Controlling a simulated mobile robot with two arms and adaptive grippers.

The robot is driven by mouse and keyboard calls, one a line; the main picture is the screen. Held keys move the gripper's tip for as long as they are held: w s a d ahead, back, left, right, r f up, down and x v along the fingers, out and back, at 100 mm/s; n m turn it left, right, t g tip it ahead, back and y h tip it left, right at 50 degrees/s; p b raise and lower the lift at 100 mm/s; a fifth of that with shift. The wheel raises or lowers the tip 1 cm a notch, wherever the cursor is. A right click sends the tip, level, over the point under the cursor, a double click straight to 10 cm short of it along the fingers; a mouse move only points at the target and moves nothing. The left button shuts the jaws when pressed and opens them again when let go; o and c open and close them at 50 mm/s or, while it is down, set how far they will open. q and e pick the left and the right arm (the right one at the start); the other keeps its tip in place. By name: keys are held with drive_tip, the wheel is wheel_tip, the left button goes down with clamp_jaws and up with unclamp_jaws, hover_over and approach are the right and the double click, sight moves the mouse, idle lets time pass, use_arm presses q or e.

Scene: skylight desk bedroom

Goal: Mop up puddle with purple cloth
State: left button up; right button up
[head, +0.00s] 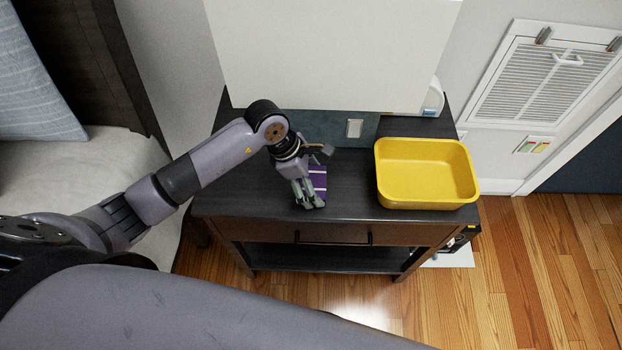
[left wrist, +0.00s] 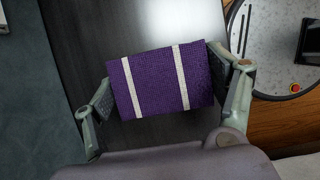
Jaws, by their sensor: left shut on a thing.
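The purple cloth (head: 318,180) with white stripes is at my left gripper (head: 309,203), over the dark top of the small table (head: 345,200). In the left wrist view the cloth (left wrist: 160,80) spans between the two fingers, which are shut on its opposite edges. Whether the cloth touches the tabletop is hard to tell. I cannot make out a puddle for certain; a pale glossy patch shows on the dark top beyond the cloth in the left wrist view. My right gripper is not in view.
A yellow basin (head: 427,200) stands empty on the table's right side. A large white panel (head: 330,55) rises behind the tabletop, with a small switch plate (head: 354,128) below it. A bed (head: 75,165) is on the left.

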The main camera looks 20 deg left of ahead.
use_arm(q)
drive_tip(key=shift+d, duration=0.8)
drive_tip(key=shift+a, duration=0.1)
drive_tip(key=shift+a, duration=0.9)
drive_tip(key=shift+a, duration=0.15)
drive_tip(key=shift+a+b, duration=0.45)
drive_tip(key=shift+a, duration=0.4)
drive_tip(key=shift+d, duration=0.15)
drive_tip(key=shift+d, duration=0.85)
drive_tip(key=shift+d, duration=0.1)
